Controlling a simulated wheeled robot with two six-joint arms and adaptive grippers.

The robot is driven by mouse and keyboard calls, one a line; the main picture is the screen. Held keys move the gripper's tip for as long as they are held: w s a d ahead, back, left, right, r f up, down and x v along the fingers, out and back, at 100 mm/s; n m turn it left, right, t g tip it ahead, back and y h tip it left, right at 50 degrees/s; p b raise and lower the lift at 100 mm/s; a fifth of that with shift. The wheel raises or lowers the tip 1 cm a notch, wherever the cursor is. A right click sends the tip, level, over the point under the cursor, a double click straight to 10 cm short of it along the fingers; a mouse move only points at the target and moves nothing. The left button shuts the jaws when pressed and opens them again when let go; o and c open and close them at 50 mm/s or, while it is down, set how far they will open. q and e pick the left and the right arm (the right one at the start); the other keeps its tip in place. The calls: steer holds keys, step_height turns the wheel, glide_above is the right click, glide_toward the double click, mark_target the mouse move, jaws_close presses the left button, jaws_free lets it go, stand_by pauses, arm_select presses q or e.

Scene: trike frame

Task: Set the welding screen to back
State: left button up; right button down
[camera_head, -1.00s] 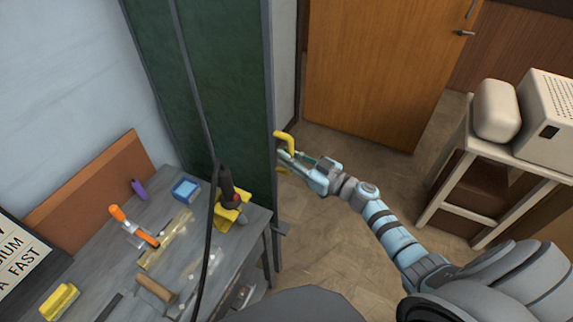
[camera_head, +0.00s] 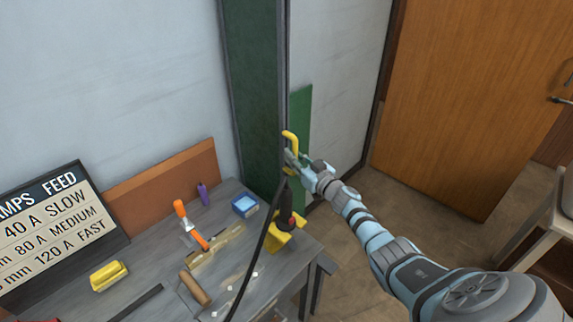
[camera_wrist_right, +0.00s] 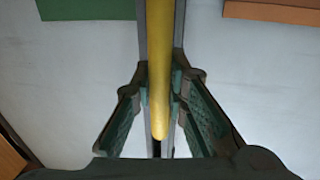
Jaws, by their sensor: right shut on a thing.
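The welding screen (camera_head: 262,95) is a tall dark green panel in a grey frame, upright behind the workbench and seen at a steep slant in the head view. A yellow handle (camera_head: 290,138) sticks out from its near edge. My right gripper (camera_head: 291,159) is shut on the yellow handle. In the right wrist view the handle (camera_wrist_right: 159,70) runs between the two fingers (camera_wrist_right: 162,115), in front of the grey frame edge. The handle hides part of that edge. My left gripper is not in view.
The workbench (camera_head: 150,262) at left holds a torch (camera_head: 285,205) with a black cable, an orange-handled tool (camera_head: 190,225), a blue box (camera_head: 245,205) and a yellow block (camera_head: 108,276). A green patch (camera_head: 302,105) shows on the pale wall behind.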

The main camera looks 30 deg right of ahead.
steer(key=shift+w+r, duration=0.1)
steer(key=shift+w, duration=0.05)
steer(key=c, duration=1.6)
jaws_free()
steer(key=shift+w, duration=0.1)
steer(key=shift+o, duration=0.2)
steer(key=shift+w, duration=0.15)
steer(key=s, duration=1.2)
steer(key=shift+d, duration=0.15)
